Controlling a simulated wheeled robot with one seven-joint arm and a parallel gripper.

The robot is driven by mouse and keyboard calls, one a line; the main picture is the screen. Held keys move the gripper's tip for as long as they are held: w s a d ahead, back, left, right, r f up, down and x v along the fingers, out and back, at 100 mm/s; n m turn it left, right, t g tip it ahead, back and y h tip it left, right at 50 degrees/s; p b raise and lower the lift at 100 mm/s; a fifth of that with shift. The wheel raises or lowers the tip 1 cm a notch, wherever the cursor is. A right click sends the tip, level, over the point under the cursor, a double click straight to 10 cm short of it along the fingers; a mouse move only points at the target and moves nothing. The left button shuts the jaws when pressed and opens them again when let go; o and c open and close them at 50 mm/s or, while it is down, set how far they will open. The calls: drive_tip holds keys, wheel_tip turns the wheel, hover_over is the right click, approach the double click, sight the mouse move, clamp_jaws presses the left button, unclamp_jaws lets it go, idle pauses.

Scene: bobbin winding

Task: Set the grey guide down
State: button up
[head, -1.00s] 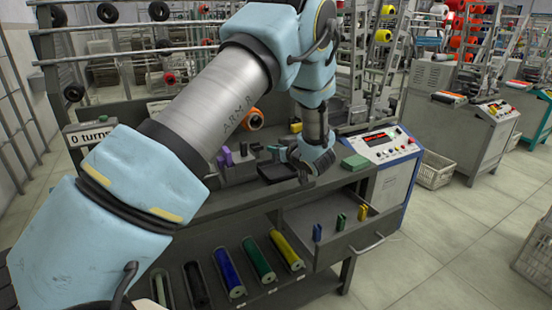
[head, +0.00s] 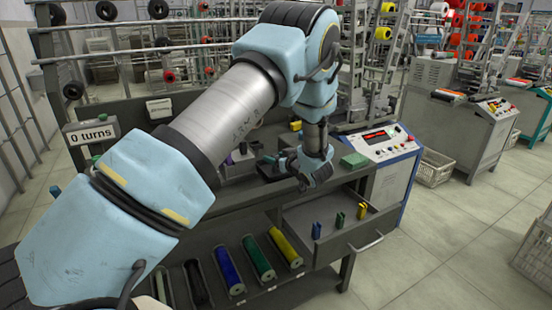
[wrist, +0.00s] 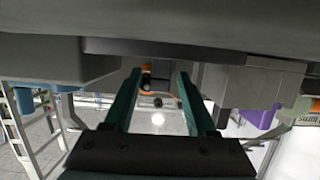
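My gripper (head: 316,178) is over the front edge of the bench in the head view, above and behind the open drawer. In the wrist view its two teal fingers (wrist: 160,74) stand apart, with background showing through the gap. I see nothing clearly clamped between them. I cannot single out the grey guide for certain; a small greyish piece (head: 243,148) beside the purple guide (head: 229,159) at the bench's middle may be it. The purple guide also shows in the wrist view (wrist: 259,115).
The open drawer (head: 345,241) holds blue (head: 317,230), green (head: 340,220) and yellow (head: 362,211) guides. A black pad (head: 272,172) and a green block (head: 354,160) lie on the bench. The control console (head: 383,143) stands right. Several coloured rolls (head: 258,258) rest below.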

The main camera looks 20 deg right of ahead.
drive_tip(key=shift+r, duration=0.3)
drive_tip(key=b+v, duration=0.2)
drive_tip(key=v, duration=1)
drive_tip(key=shift+f, duration=0.1)
drive_tip(key=w+a+r+m+g+h, duration=0.1)
drive_tip(key=w+a+r+g+h, duration=0.15)
drive_tip(key=a, duration=0.55)
drive_tip(key=w+a+r+m+g+h, duration=0.1)
drive_tip(key=w+a+g, duration=0.3)
drive_tip(key=a, duration=0.4)
drive_tip(key=s+a+g+y, duration=0.1)
drive_tip(key=s+a+g, duration=0.2)
drive_tip(key=s+a, duration=0.5)
drive_tip(key=s+a+g+y, duration=0.1)
drive_tip(key=s+a+g, duration=0.2)
drive_tip(key=s+a, duration=0.5)
drive_tip(key=a, duration=0.7)
drive_tip(key=shift+s+a, duration=0.35)
drive_tip(key=shift+s, duration=0.05)
drive_tip(key=shift+r+g, duration=0.1)
drive_tip(key=shift+g, duration=0.15)
